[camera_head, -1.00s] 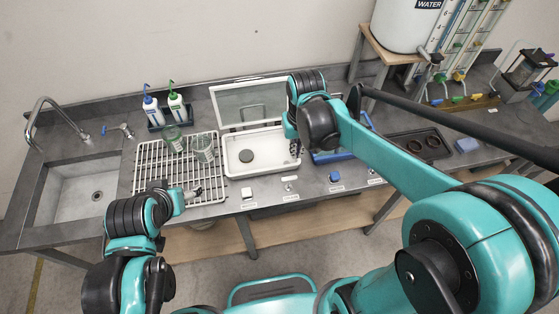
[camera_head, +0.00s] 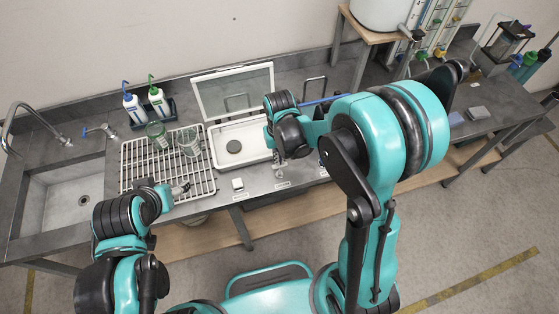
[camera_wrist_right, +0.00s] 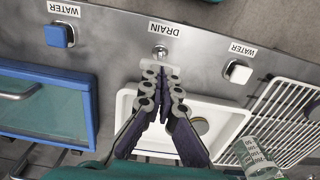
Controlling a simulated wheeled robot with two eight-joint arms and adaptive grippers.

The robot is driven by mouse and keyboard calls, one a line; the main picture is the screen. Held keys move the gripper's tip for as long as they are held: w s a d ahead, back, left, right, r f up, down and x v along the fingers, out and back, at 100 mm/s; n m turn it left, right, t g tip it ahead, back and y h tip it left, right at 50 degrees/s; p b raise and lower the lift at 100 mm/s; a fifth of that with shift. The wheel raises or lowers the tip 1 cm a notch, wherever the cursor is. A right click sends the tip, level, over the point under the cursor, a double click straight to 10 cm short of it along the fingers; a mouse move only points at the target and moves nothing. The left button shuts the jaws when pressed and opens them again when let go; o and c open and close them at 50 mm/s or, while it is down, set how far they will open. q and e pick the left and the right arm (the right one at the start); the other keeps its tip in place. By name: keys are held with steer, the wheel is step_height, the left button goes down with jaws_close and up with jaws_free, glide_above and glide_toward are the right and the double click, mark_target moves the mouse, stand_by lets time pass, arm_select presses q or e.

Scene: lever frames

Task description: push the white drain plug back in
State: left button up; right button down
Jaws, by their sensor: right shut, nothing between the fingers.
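The white basin (camera_head: 213,156) sits on the bench with its lid standing open behind it. In the right wrist view, a pale flat piece with a small round metal fitting (camera_wrist_right: 160,51) lies between the basin's front edge and the DRAIN label (camera_wrist_right: 173,30); I cannot tell how far it sticks out. My right gripper (camera_wrist_right: 164,76) is shut and empty, its fingertips at or just above the pale piece; contact is unclear. In the head view the right wrist hides most of that gripper. My left gripper (camera_head: 181,189) is over the rack's front edge; its fingers are too small to judge.
A white square button (camera_wrist_right: 239,73) and a blue square button (camera_wrist_right: 59,35), both labelled WATER, flank the drain spot. A blue-framed box (camera_wrist_right: 82,110) stands beside the basin. A wire rack (camera_head: 134,187) holds glass beakers (camera_head: 188,141). A sink (camera_head: 62,205) is at left.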

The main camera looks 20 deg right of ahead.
mark_target(279, 170)
steer(key=shift+f, duration=0.5)
step_height(279, 170, down, 4)
steer(key=b, duration=0.3)
steer(key=shift+r, duration=0.25)
steer(key=shift+s+r, duration=0.1)
steer(key=shift+s, duration=0.1)
steer(key=shift+w, duration=0.15)
